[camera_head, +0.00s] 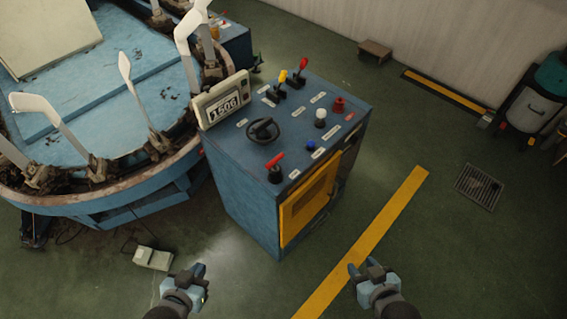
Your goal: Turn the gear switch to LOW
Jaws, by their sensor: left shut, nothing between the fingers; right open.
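A blue control console (238,185) stands in the middle. On its top are a black rotary knob or wheel (263,130), a red-handled switch (275,163) at the near corner, a yellow lever (281,78) and a red lever (301,66). The small white labels are too small to read, so I cannot tell which control is the gear switch or where it points. My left gripper (197,270) is shut and empty, in front of the console to the left. My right gripper (363,268) is open and empty, in front to the right. Both are apart from the console.
The console also bears a display (222,99), a white knob (320,118), a blue button (311,145) and a red button (338,104). A round blue machine (100,203) with white upright forms adjoins its left. A pedal box (153,258) lies on the floor.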

